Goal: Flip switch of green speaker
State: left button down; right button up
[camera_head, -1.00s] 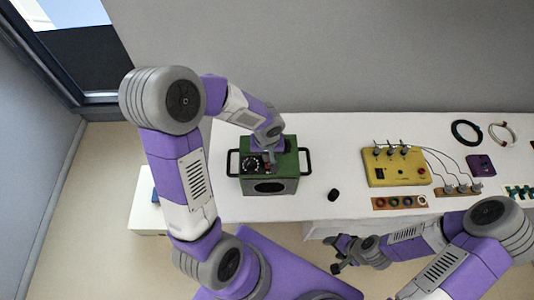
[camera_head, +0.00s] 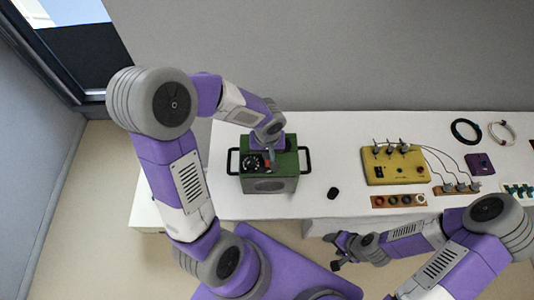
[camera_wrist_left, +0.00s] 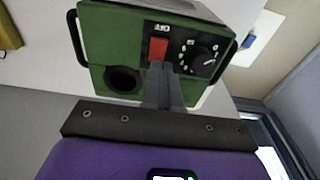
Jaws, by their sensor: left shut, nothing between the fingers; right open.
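The green speaker (camera_head: 270,184) stands on the left part of the white table, with black handles at both sides, and a dial (camera_head: 252,163) on its top. In the left wrist view the green speaker (camera_wrist_left: 108,50) shows a red switch (camera_wrist_left: 158,48) between OFF and ON marks, a black dial (camera_wrist_left: 203,55) and a round dark hole. My left gripper (camera_wrist_left: 158,68) is shut and empty, its fingertips at the lower edge of the red switch; whether they touch it I cannot tell. My right gripper (camera_head: 336,250) is open, off the table's front edge.
A yellow box (camera_head: 396,167) with levers and wires stands right of the speaker. A small black object (camera_head: 333,193) lies between them. Cable coils (camera_head: 466,131) and a purple box (camera_head: 479,163) are further right. A board with coloured rings (camera_head: 398,201) lies in front.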

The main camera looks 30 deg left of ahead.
pick_arm(q)
notch_tip(320, 180, up, 12)
jog(key=w+p, duration=0.1)
jog(key=p, duration=0.1)
jog(key=shift+w+a+f, duration=0.15)
jog(key=shift+a+f, duration=0.05)
jog(key=shift+a, duration=0.2)
pick_arm(e)
notch_tip(320, 180, up, 3)
jog(key=shift+f, duration=0.15)
